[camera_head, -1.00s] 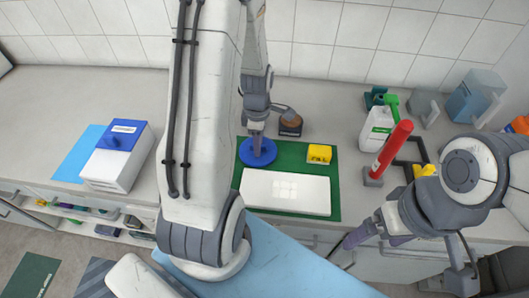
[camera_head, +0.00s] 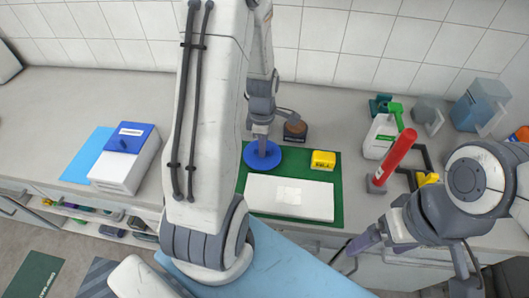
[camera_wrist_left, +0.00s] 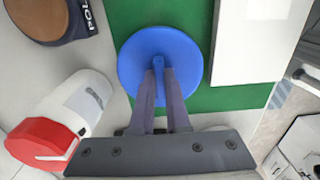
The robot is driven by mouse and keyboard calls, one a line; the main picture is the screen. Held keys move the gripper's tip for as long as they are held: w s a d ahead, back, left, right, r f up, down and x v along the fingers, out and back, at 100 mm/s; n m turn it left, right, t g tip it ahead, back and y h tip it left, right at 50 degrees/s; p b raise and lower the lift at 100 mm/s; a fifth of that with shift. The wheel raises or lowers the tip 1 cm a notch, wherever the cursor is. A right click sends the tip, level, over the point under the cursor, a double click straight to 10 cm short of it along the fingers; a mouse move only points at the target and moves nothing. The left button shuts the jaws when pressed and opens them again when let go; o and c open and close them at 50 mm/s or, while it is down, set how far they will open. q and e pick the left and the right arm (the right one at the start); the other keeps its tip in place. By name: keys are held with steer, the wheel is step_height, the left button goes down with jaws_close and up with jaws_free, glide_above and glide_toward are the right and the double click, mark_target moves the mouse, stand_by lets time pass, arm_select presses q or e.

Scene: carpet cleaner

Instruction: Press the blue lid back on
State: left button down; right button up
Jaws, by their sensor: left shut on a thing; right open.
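The blue lid (camera_head: 262,155) is a round disc with a raised grip in its middle. My left gripper (camera_head: 263,146) is shut on that grip, fingers pointing down. In the left wrist view the lid (camera_wrist_left: 160,50) lies flat beyond the fingers (camera_wrist_left: 160,92), over the left part of the green mat (camera_wrist_left: 220,98). I cannot tell whether the lid rests on the mat or hangs just above it. No open container shows under it. My right gripper (camera_head: 362,243) is open and empty in front of the counter's right part.
A white slab (camera_head: 290,197) and yellow block (camera_head: 323,160) lie on the mat. A brown-topped pot (camera_head: 295,130) stands behind. A red-capped white bottle (camera_wrist_left: 75,112) is close left.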

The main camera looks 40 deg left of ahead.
arm_select(q)
steer(key=shift+r+p, duration=0.3)
steer(key=shift+r, duration=0.1)
steer(key=shift+r+p, duration=1.7)
steer(key=shift+r, duration=0.05)
